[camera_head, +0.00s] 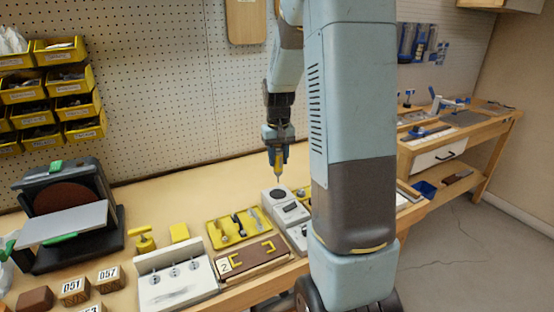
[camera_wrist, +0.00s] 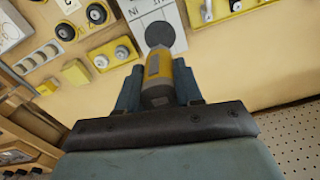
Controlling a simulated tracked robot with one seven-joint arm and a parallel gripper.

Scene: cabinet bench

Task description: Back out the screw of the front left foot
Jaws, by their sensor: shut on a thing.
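My gripper (camera_head: 278,149) is shut on a yellow-and-grey screwdriver (camera_head: 279,161), which hangs upright with its thin shaft down. The tip is just above, or close to, a grey device (camera_head: 290,212) with a dark round disc on top; I cannot tell whether it touches. In the wrist view, the screwdriver handle (camera_wrist: 158,68) sits between my two fingers (camera_wrist: 157,82), and the dark disc (camera_wrist: 160,35) shows beyond it. I cannot pick out the front left foot or its screw with certainty in either view.
A yellow tray (camera_head: 216,242) with tools lies left of the device. In front are a brown board (camera_head: 232,271) with yellow brackets and a white box (camera_head: 166,290) with three round fittings. A disc sander (camera_head: 65,222) stands at left, near numbered wooden blocks (camera_head: 76,288). A pegboard backs the bench.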

